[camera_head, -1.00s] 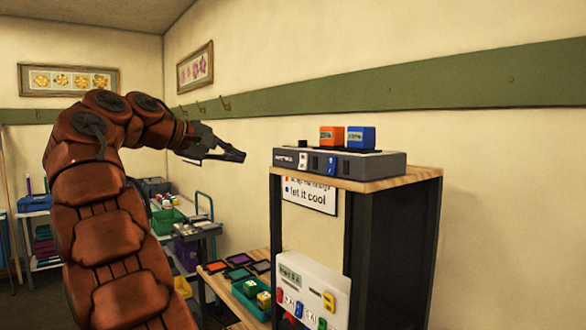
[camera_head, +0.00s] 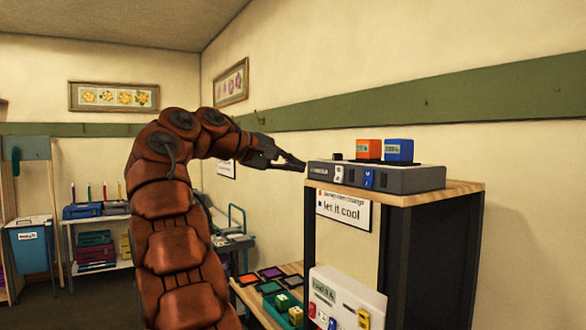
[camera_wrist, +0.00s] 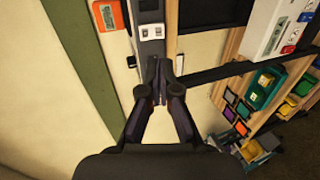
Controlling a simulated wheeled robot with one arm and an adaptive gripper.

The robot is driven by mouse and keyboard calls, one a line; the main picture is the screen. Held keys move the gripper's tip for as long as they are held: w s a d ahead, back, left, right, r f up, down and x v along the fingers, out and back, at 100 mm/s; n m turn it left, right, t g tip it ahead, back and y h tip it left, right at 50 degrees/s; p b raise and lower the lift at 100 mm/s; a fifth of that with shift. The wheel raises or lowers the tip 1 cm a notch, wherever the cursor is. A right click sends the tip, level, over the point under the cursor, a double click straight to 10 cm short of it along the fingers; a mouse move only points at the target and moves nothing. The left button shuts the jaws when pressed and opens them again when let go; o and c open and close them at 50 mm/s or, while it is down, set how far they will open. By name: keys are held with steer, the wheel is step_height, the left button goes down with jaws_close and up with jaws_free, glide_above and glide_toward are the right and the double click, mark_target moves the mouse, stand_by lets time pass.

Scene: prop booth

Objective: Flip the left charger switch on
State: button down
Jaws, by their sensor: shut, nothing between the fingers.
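The grey charger (camera_head: 410,180) sits on top of a wooden-topped stand. Its front face has a white left switch (camera_head: 339,174) and a blue right switch (camera_head: 368,179). An orange block (camera_head: 368,149) and a blue block (camera_head: 399,150) stand in its top; a slot on the left has a small black piece. My gripper (camera_head: 298,164) is shut and empty, its tips at the left end of the charger, close to the left switch. In the wrist view, my fingertips (camera_wrist: 158,88) point at the charger's end, with the white switch (camera_wrist: 152,32) beyond them. I cannot tell whether they touch the charger.
The stand (camera_head: 440,240) has dark side panels and a "let it cool" sign (camera_head: 343,209). Below is a white panel (camera_head: 345,295) with coloured switches and a low shelf of coloured pads (camera_head: 271,273). The wall with its green rail runs close behind the charger.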

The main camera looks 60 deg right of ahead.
mark_target(337, 180)
steer(key=x, duration=1)
steer(key=shift+s+d, duration=0.15)
steer(key=shift+d, duration=0.1)
steer(key=shift+f, duration=0.1)
